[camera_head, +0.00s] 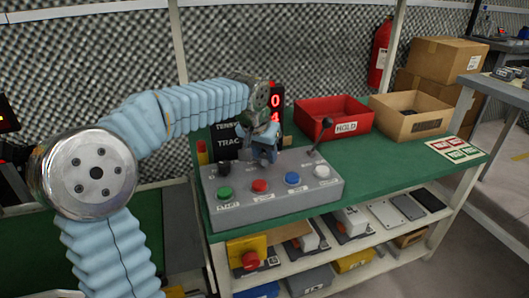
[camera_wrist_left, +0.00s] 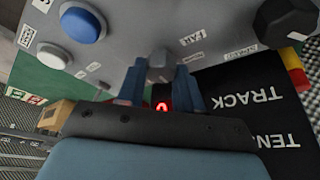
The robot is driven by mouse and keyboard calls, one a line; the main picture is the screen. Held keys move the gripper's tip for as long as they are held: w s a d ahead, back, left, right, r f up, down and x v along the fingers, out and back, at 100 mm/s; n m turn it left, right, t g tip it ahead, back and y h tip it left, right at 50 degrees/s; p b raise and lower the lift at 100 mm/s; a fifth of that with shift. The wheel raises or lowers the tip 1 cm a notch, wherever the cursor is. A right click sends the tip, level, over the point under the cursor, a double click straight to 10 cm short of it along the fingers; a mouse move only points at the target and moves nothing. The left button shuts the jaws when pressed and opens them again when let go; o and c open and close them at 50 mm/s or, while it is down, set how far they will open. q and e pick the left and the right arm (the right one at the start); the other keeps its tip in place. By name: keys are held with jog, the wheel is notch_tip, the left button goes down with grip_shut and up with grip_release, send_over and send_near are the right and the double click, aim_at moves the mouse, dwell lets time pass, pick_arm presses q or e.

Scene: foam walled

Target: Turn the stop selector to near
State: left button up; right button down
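The grey control box (camera_head: 275,198) stands on the green bench top. My left gripper (camera_head: 265,148) reaches down over its back middle part. In the left wrist view, a small grey knob (camera_wrist_left: 158,70), which looks like the stop selector, sits between the two blue fingertips of the left gripper (camera_wrist_left: 158,78). The fingers look apart, with a small gap on each side of the knob; contact is not clear. A FAR label (camera_wrist_left: 190,38) is close by. Which way the selector points cannot be told, and in the head view the gripper hides it. My right gripper is not in view.
The box also carries a black lever (camera_head: 320,135), a black knob (camera_head: 223,171) and green, red, blue and white buttons. A black TRACK display (camera_head: 228,142) stands behind. A red HOLD bin (camera_head: 335,118) and a cardboard box (camera_head: 410,114) are to the right.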

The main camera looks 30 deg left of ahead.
pick_arm(q)
jog(key=shift+c, duration=1)
jog(key=n, duration=0.2)
jog(key=n+y, duration=0.1)
jog(key=n, duration=0.1)
jog(key=shift+d+y, duration=0.2)
jog(key=shift+y, duration=0.1)
jog(key=shift+w+n+g+y, duration=0.1)
jog(key=shift+n+g+y, duration=0.3)
jog(key=shift+n, duration=0.75)
jog(key=shift+w+n+g+y, duration=0.1)
jog(key=shift+n+g+y, duration=0.25)
jog(key=shift+n, duration=0.8)
jog(key=shift+s, duration=0.1)
jog(key=o, duration=1)
